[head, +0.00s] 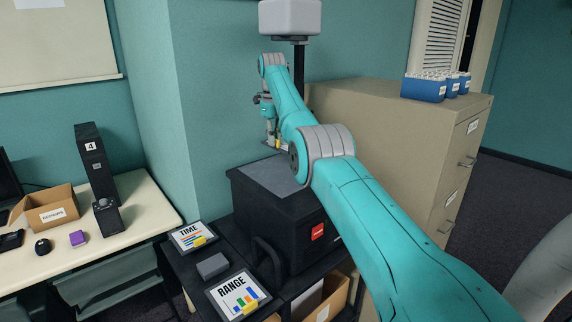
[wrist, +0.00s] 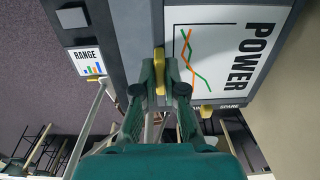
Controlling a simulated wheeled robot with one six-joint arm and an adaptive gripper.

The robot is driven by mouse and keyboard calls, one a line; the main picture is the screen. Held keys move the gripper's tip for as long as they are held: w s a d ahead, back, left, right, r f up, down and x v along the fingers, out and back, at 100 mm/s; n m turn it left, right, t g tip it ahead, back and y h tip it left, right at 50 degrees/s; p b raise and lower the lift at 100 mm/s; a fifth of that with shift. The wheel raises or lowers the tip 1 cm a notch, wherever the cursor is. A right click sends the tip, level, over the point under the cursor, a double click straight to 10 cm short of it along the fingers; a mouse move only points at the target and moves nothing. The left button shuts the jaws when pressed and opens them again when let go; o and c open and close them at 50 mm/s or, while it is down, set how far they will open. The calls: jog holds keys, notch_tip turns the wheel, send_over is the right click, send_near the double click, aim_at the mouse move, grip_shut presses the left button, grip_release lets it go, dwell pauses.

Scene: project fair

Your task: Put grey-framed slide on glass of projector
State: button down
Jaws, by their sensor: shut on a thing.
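That slide reads POWER and has green and orange lines on white. The slide's face is not visible in the head view. The projector's glass (head: 268,178) shows as a bare grey panel, partly behind my arm. I cannot tell whether the slide touches the glass.
A TIME slide (head: 190,236) and a RANGE slide (head: 237,295) lie on the dark cart, with a small grey block (head: 212,266) between them. The projector's white head (head: 290,17) stands on a post. A filing cabinet (head: 405,135) is at right, a desk (head: 135,225) at left.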

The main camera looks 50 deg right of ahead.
notch_tip(320, 180, down, 5)
jog(key=shift+s+d+f, duration=0.1)
jog(key=shift+d, duration=0.05)
jog(key=shift+f, duration=2.15)
jog(key=shift+f, duration=0.15)
jog(key=c, duration=1.2)
grip_release()
jog(key=shift+c, duration=0.2)
jog(key=r, duration=1.1)
jog(key=shift+a+r, duration=0.1)
jog(key=shift+a, duration=0.1)
jog(key=shift+r, duration=0.5)
